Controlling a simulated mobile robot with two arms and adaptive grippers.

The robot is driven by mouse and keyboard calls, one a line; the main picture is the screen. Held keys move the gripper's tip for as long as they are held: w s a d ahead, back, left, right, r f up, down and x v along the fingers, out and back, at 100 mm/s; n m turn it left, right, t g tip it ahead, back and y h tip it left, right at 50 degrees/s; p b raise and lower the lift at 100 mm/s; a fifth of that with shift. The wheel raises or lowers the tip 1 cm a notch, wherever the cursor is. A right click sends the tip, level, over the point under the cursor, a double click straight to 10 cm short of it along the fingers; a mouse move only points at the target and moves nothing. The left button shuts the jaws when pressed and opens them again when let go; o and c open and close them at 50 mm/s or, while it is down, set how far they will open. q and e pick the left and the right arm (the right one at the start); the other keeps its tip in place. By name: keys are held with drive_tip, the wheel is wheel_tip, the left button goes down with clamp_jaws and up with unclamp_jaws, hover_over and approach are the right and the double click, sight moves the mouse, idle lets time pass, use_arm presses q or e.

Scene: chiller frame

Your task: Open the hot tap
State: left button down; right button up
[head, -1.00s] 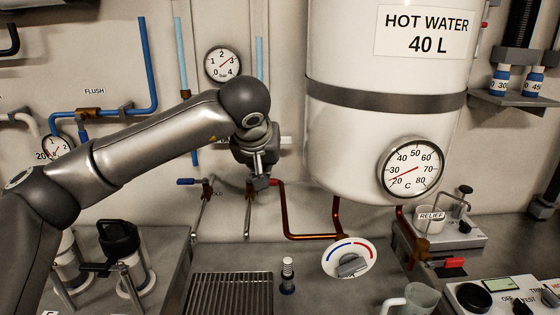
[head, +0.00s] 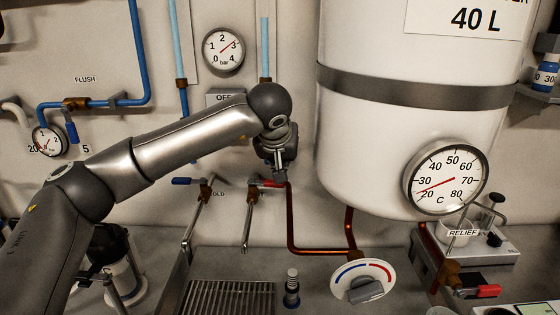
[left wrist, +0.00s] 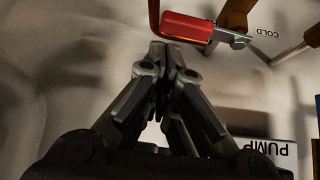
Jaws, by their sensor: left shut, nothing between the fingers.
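The hot tap (head: 249,215) is on the wall left of the white tank, with a metal spout hanging down and a red lever (head: 267,184) pointing sideways to the right. My left gripper (head: 280,177) is at the lever's right end, with its fingers together and nothing between them. In the left wrist view the shut fingertips (left wrist: 168,50) are just below the red lever (left wrist: 187,27) in the picture. I cannot tell whether they touch it. The cold tap (head: 197,217), with a blue lever (head: 182,181), is to the left. My right gripper is not in view.
A copper pipe (head: 291,225) runs down beside the hot lever. The white tank (head: 390,150) with a temperature gauge (head: 446,180) stands close on the right. A drain grate (head: 228,298), a small bottle (head: 292,288) and a blue-red dial (head: 363,279) are below.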

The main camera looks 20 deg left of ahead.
use_arm(q)
drive_tip(key=shift+b+x, duration=0.3)
drive_tip(key=shift+x, duration=1.15)
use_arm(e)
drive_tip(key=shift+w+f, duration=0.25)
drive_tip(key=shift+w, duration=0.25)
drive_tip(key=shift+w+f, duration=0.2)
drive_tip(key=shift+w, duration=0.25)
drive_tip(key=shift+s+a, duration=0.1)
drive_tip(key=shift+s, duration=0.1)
